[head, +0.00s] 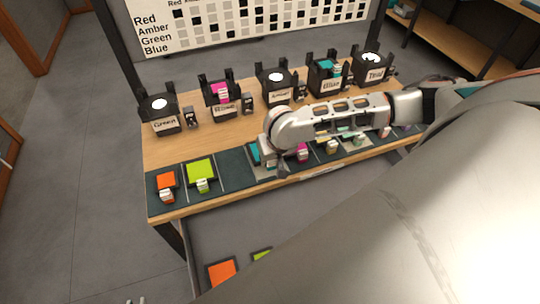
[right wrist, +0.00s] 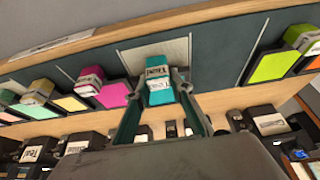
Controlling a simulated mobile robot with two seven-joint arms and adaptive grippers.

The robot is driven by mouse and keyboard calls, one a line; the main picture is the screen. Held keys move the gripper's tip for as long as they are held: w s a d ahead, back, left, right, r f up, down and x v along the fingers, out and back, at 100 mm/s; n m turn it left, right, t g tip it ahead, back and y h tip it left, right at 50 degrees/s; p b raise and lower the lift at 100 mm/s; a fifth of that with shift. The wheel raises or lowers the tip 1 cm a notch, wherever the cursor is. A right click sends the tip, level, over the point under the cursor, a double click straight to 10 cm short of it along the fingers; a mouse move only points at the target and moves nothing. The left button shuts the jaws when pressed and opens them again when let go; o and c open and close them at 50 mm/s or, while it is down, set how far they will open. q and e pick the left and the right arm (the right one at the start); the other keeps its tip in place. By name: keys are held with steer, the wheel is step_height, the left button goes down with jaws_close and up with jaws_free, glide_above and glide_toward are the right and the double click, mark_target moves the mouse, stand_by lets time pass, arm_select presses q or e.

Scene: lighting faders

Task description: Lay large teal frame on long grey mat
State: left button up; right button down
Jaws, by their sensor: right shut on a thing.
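The teal frame (head: 256,153) is partly hidden by my right gripper (head: 267,150) in the head view. A light grey mat (right wrist: 172,50) lies on the dark strip just beyond and under the block in that view. Its edge also shows beside the gripper in the head view (head: 262,174). I cannot tell whether the frame touches the mat. My left gripper does not show.
Lime (head: 200,170) and orange (head: 166,181) frames lie on the dark strip to the left. A magenta frame (head: 302,154) and others lie to the right. Several black labelled holders (head: 162,118) stand along the back. A bare dark stretch (head: 233,165) lies left of my gripper.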

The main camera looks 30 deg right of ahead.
steer(key=shift+f, duration=0.5)
steer(key=c, duration=1.7)
jaws_free()
steer(key=w+r+v, duration=0.1)
steer(key=w+v, duration=0.1)
steer(key=v, duration=1.6)
steer(key=shift+d+r, duration=0.2)
steer(key=shift+d, duration=0.15)
steer(key=shift+w, duration=0.1)
